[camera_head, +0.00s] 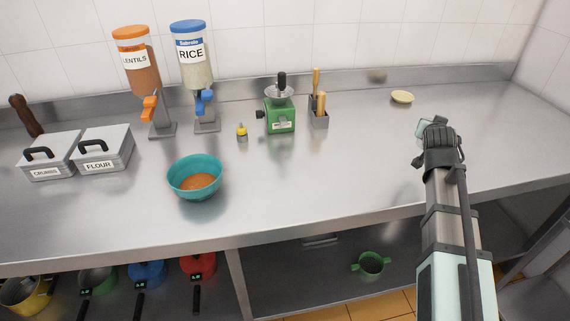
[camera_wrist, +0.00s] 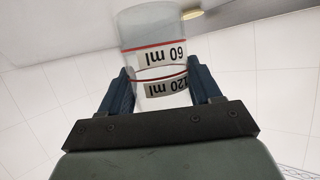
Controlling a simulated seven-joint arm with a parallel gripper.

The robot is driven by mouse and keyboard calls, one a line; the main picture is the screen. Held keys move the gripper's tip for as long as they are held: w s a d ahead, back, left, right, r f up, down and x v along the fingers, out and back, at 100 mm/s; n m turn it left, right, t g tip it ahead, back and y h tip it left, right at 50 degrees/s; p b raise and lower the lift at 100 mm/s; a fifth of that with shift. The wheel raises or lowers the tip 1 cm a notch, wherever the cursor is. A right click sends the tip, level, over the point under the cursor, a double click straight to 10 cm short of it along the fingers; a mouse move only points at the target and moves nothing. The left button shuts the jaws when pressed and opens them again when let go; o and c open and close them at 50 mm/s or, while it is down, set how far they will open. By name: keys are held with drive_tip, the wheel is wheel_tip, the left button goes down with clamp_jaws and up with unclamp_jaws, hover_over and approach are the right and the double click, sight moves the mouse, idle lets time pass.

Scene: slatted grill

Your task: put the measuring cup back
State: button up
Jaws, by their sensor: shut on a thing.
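The measuring cup (camera_wrist: 155,38) is clear, with red lines and the labels "60 ml" and "120 ml", which read upside down in the wrist view. My gripper (camera_wrist: 161,88) is shut on it, with one dark finger on each side. In the head view, a pale bit of the cup (camera_head: 422,127) shows just left of my gripper (camera_head: 432,127), above the right part of the counter. The wrist hides the rest of the cup there. I cannot tell its height above the counter or whether anything is in it.
A pale yellow dish (camera_head: 402,97) lies beyond my gripper. A teal bowl (camera_head: 194,188) with orange contents stands left of centre. A green grinder (camera_head: 280,116), utensil holder (camera_head: 318,119), dispensers (camera_head: 137,70) and lidded bins (camera_head: 103,150) line the back. The counter's middle is clear.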

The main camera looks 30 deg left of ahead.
drive_tip(key=s+a+n+y, duration=0.1)
drive_tip(key=s+a, duration=0.5)
drive_tip(key=a, duration=0.8)
drive_tip(key=s+a+f, duration=0.1)
drive_tip(key=s+a, duration=0.6)
drive_tip(key=a, duration=0.6)
drive_tip(key=s+a+n+y, duration=0.1)
drive_tip(key=s+a, duration=0.5)
drive_tip(key=a, duration=0.8)
drive_tip(key=s+a+r+n, duration=0.1)
drive_tip(key=s+a, duration=0.7)
drive_tip(key=s, duration=0.5)
drive_tip(key=s+a+y, duration=0.1)
drive_tip(key=s+a, duration=0.7)
drive_tip(key=s, duration=0.4)
drive_tip(key=s+a+r+n, duration=0.1)
drive_tip(key=s+a, duration=0.7)
drive_tip(key=s, duration=0.5)
drive_tip(key=shift+w+f, duration=0.2)
drive_tip(key=shift+f, duration=4.45)
drive_tip(key=shift+f, duration=0.15)
drive_tip(key=o, duration=1.2)
